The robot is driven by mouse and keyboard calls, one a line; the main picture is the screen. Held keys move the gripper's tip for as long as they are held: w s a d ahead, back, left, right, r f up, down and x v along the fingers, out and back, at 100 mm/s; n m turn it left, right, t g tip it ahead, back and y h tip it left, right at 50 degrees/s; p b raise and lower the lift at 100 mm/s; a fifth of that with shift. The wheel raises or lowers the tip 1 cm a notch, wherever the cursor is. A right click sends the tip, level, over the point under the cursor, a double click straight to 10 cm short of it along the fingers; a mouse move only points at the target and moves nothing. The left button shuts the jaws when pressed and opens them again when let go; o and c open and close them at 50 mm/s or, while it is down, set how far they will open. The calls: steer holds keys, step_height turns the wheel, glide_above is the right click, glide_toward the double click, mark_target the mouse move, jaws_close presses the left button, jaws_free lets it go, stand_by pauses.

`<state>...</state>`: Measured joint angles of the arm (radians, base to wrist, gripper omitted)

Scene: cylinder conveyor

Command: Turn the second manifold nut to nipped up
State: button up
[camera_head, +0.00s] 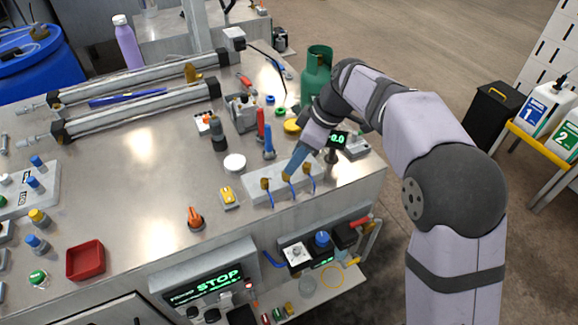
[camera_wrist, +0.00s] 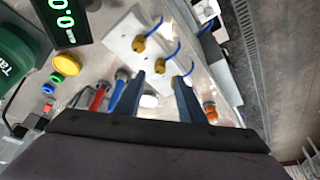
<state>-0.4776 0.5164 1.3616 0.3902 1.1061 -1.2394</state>
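The manifold is a pale block (camera_head: 277,194) near the bench's front right edge; it also shows in the wrist view (camera_wrist: 121,36). Brass nuts with blue tubes stand on it in a row. The left nut (camera_head: 265,184) and the right nut (camera_head: 308,169) show in the head view; blue fingers largely hide the middle one there. In the wrist view the middle nut (camera_wrist: 163,68) appears just beyond the gap between the fingertips. My gripper (camera_head: 287,175) reaches down over the manifold's middle, its fingers (camera_wrist: 159,76) apart. I cannot tell whether they touch the nut.
A display reading 0.0 (camera_head: 337,139) stands close beside my gripper. A green cylinder (camera_head: 317,70) stands behind. The bench's middle left is clear.

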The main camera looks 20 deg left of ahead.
steer(key=shift+p+x, duration=0.65)
steer(key=shift+x, duration=1.95)
jaws_close()
